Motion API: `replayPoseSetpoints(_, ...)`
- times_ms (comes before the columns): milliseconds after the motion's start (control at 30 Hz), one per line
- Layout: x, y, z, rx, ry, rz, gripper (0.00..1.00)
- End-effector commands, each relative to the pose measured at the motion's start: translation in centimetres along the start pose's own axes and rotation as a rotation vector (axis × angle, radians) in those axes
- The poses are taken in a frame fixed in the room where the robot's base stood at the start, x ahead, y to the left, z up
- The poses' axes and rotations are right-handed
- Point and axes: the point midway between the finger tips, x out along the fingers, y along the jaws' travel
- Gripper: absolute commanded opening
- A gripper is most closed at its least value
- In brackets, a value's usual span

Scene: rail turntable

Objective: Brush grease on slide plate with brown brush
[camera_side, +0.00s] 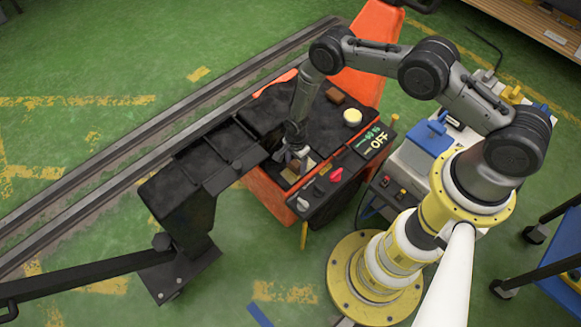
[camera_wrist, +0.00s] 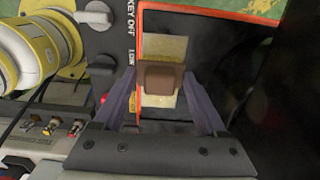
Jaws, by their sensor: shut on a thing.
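My gripper (camera_wrist: 160,90) is shut on a brown block-shaped brush (camera_wrist: 161,76), which sits between its two fingers in the wrist view. In the side view my gripper (camera_side: 296,146) points down at the near end of the dark machine, with the brush partly hidden beneath it. A pale yellowish slide plate (camera_wrist: 166,46) shows behind and around the brush in the wrist view, inside an orange edge. In the side view the plate (camera_side: 311,160) is partly covered by the gripper. I cannot tell whether the brush touches the plate.
A round cream-topped tin (camera_side: 352,117) and another brown block (camera_side: 335,96) stand on the machine's dark top (camera_side: 325,125). A control panel (camera_side: 352,160) with a red knob (camera_side: 336,174) lies close to the right of the gripper. Rails (camera_side: 120,155) run along the left.

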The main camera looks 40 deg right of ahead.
Motion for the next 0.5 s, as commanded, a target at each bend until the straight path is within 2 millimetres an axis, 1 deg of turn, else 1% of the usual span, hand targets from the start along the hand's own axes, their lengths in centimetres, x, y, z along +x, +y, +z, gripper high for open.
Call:
replayPoseSetpoints(33,0.0,0.0,-0.5,0.002,0.0,-0.001,0.3)
replayPoseSetpoints(500,0.0,0.0,-4.8,0.002,0.0,-0.001,0.3)
